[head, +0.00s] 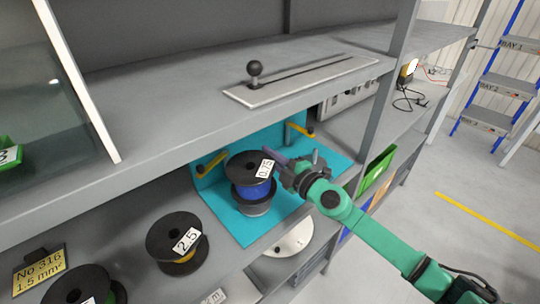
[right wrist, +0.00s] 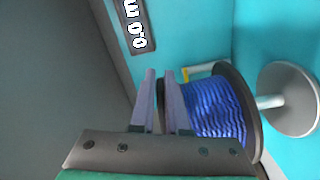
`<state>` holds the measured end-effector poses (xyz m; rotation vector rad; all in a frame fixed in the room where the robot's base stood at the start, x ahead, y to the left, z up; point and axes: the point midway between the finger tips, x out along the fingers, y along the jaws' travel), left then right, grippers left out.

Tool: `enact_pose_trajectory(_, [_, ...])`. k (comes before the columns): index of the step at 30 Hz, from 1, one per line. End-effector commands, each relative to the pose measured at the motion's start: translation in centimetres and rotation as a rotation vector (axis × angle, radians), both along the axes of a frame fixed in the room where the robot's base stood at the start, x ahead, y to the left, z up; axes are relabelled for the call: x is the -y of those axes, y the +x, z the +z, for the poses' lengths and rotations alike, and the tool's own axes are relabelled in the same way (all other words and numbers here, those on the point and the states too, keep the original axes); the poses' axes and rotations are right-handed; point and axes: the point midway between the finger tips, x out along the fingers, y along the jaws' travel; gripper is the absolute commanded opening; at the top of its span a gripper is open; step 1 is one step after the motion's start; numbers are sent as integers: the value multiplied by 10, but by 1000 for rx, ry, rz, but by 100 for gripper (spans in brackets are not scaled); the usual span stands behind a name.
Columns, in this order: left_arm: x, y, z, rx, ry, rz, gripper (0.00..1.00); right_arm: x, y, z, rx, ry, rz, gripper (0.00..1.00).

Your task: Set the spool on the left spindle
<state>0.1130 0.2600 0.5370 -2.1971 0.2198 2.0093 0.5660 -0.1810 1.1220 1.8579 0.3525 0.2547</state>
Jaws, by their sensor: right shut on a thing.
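The spool (head: 262,188) has black flanges, blue wire and a white 0.75 label. It is roughly upright over a cyan panel in the shelf. My right gripper (head: 279,160) is shut on its upper flange, at the right side. In the right wrist view my gripper (right wrist: 160,100) pinches the flange edge beside the blue wire (right wrist: 218,110). A metal spindle shaft (right wrist: 268,102) shows between the spool's lower flange and a grey round base (right wrist: 292,98). The base also shows under the spool in the head view (head: 258,209). My left gripper is out of view.
Yellow-ended brackets (head: 212,162) stand at the cyan panel's back. Spools with black flanges (head: 174,240) stand on the shelf at left. The upper shelf (head: 190,95) overhangs close above. A white disc (head: 292,240) lies below the panel's front edge.

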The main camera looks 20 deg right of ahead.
Motion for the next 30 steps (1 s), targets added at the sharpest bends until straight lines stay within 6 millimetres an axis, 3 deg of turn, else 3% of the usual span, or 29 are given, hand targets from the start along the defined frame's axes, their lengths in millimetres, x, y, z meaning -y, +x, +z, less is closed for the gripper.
enact_pose_trajectory(17, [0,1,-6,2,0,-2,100,-1,2,-4,4,4,-1,0])
enact_pose_trajectory(30, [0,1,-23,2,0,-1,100,-1,2,-23,3,5,-2,0])
